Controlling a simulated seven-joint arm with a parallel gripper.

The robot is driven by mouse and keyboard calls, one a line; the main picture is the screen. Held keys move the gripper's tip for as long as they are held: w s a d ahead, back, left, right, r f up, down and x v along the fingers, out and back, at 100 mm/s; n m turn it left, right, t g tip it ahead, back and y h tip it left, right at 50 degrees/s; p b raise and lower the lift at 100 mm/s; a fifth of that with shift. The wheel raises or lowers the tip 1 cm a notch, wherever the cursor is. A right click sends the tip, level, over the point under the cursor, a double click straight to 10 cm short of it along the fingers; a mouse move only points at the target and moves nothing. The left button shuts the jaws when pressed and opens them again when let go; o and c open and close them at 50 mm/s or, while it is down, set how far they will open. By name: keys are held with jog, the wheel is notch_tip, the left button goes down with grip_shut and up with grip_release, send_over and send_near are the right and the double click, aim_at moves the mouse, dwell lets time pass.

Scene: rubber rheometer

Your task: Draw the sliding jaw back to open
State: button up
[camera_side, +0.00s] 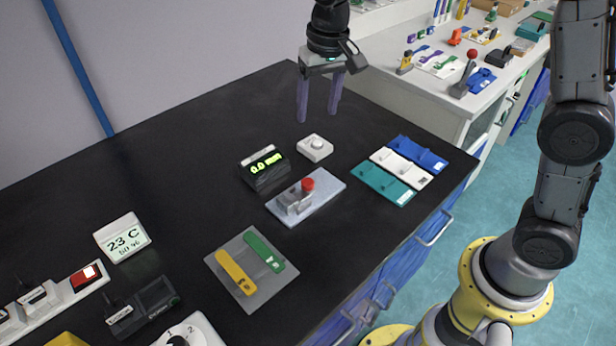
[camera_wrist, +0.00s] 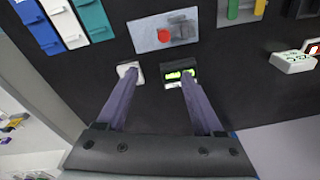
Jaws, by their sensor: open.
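The sliding jaw (camera_side: 304,190) appears to be part of a small grey device on a light metal plate (camera_side: 278,211), with a red knob (camera_side: 308,184) on top. The same device shows in the wrist view (camera_wrist: 180,29), with its red knob (camera_wrist: 164,36) at the left. A black display box (camera_side: 264,169) beside it reads 0.0 mm. My gripper (camera_side: 319,112) is open and empty, above the table behind the device, its two purple fingers pointing down. In the wrist view my gripper (camera_wrist: 151,78) shows its fingers spread, apart from the device. I cannot tell the jaw's opening.
A white box with a round knob (camera_side: 315,148) stands near the display. Blue, white and teal holders (camera_side: 402,168) lie to the right. A grey plate with yellow and green bars (camera_side: 251,270) lies in front. The black table (camera_side: 170,190) is clear at the left.

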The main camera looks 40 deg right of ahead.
jog(key=g, duration=0.1)
send_over(308, 182)
notch_tip(308, 182, down, 6)
notch_tip(308, 182, down, 13)
jog(key=shift+f, duration=0.15)
grip_shut()
dwell(0.4)
dwell(1.1)
